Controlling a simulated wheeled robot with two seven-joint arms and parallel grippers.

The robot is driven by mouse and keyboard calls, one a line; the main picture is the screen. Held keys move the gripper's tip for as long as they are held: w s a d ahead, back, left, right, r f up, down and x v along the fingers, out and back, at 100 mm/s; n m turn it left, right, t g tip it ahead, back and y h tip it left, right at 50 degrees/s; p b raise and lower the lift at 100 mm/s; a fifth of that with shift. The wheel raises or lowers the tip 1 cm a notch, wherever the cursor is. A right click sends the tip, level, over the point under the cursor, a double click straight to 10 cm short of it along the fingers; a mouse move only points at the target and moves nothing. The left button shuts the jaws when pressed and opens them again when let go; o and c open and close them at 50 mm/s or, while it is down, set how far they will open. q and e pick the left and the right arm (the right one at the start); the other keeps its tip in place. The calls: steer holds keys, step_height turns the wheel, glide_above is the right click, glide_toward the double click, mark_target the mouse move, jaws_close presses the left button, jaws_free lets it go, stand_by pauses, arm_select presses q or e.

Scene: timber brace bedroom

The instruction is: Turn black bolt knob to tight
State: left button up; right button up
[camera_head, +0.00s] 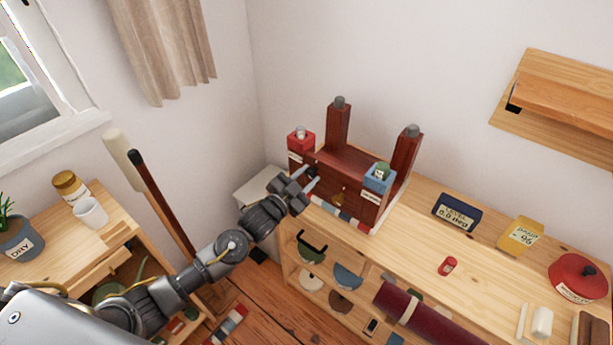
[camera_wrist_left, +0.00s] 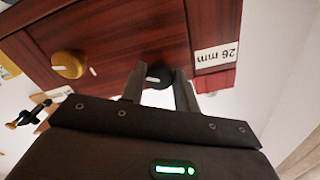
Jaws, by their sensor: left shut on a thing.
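The black bolt knob (camera_wrist_left: 158,76) sits on the front face of the dark red timber frame (camera_wrist_left: 120,40) in the left wrist view, with a short pale mark on it. My left gripper (camera_wrist_left: 160,88) has its two fingers on either side of this knob and is shut on it. In the head view, my left gripper (camera_head: 306,181) reaches the left part of the timber frame (camera_head: 352,160), and its fingers largely hide the black knob. A yellow knob (camera_wrist_left: 70,64) with a pale mark beside it is on the same face. My right gripper is not in view.
The frame stands on a wooden bench (camera_head: 400,222). A red block (camera_head: 301,141) and a blue block (camera_head: 379,178) are on its front posts. A blue level display (camera_head: 457,211), yellow damp meter (camera_head: 520,236) and red round container (camera_head: 578,278) stand to the right.

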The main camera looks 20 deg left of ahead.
arm_select(q)
steer(key=m, duration=0.6)
steer(key=shift+r+m+p, duration=0.1)
steer(key=shift+m+p, duration=0.2)
steer(key=m, duration=0.5)
steer(key=shift+m, duration=0.3)
steer(key=o, duration=0.9)
steer(key=shift+o, duration=0.2)
